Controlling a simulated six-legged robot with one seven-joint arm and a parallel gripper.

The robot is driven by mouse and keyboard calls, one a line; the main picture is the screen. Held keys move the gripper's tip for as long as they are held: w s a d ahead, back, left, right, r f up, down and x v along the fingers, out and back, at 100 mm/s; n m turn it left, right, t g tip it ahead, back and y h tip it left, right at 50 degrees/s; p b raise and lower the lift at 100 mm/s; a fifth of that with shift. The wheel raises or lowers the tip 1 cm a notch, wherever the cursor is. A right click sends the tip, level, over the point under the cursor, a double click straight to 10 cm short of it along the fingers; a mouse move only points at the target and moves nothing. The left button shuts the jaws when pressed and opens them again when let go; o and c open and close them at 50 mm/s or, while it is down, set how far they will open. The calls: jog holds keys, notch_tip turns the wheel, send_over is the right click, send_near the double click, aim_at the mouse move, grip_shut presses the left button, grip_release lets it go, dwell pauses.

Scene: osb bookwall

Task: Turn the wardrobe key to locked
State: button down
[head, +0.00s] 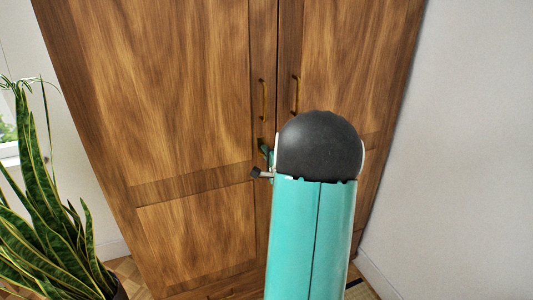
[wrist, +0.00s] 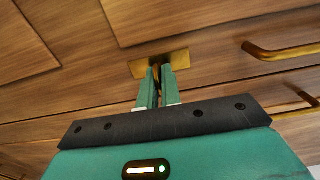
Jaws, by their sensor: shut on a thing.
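The wooden wardrobe (head: 195,90) stands in front of me with both doors closed. It also fills the wrist view (wrist: 80,75). A brass lock plate (wrist: 178,60) sits on the door in the wrist view. My gripper (wrist: 160,72) is at this plate, its two green fingers close together and shut on the key (wrist: 156,70). Only a little of the key shows between the fingers, so its turn angle is hard to tell. In the head view my own arm hides most of the gripper and the lock.
Two brass handles (head: 262,98) (head: 295,95) stand out from the doors above the lock. One handle (wrist: 280,50) is right of my gripper in the wrist view. A potted snake plant (head: 45,220) stands at the left. A white wall (head: 465,130) is at the right.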

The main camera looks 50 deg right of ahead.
jog(key=c, duration=1.6)
grip_release()
jog(key=shift+c, duration=0.2)
jog(key=shift+s, duration=0.1)
jog(key=v, duration=1.3)
jog(key=shift+s+a, duration=0.2)
jog(key=shift+s, duration=0.05)
jog(key=shift+w, duration=0.1)
